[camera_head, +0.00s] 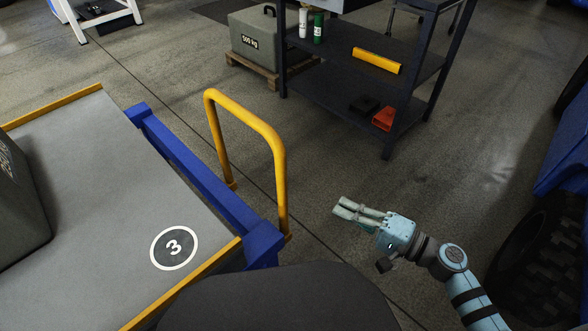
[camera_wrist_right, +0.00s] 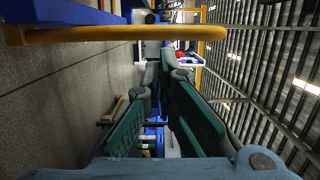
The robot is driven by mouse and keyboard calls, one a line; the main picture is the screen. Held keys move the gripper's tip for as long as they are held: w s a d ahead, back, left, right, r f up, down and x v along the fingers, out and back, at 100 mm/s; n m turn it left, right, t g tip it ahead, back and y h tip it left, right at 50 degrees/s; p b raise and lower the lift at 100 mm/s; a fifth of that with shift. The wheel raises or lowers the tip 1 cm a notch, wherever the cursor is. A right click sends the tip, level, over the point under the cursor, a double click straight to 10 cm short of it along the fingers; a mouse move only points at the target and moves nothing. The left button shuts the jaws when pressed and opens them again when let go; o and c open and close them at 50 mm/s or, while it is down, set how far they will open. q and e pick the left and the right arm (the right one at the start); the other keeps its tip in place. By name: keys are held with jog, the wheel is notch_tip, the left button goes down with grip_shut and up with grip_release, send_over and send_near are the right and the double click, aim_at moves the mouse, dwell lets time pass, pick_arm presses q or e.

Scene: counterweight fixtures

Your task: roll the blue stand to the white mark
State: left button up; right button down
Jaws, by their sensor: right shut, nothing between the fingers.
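The blue stand (camera_head: 180,160) is at the left in the head view, with a grey top (camera_head: 100,170) edged in yellow and a round number 3 label (camera_head: 174,248). A yellow handle (camera_head: 250,115) rises from its right side, and it also shows across the top of the right wrist view (camera_wrist_right: 120,34). My right gripper (camera_head: 352,212) is shut and empty, to the right of the handle and apart from it. It also shows in the right wrist view (camera_wrist_right: 165,75). My left gripper is not in view. No white mark on the floor shows.
A dark shelf (camera_head: 350,95) stands at the back with a yellow bar (camera_head: 376,61) and small items. A grey weight (camera_head: 255,42) sits on a pallet behind it. A grey block (camera_head: 20,205) rests on the stand. A large wheel (camera_head: 540,250) is at right. Floor between is clear.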

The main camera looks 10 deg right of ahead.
aim_at(286, 181)
jog(key=x, duration=1.2)
jog(key=shift+w+a+b, duration=0.15)
jog(key=shift+a+b, duration=0.2)
jog(key=shift+a, duration=0.05)
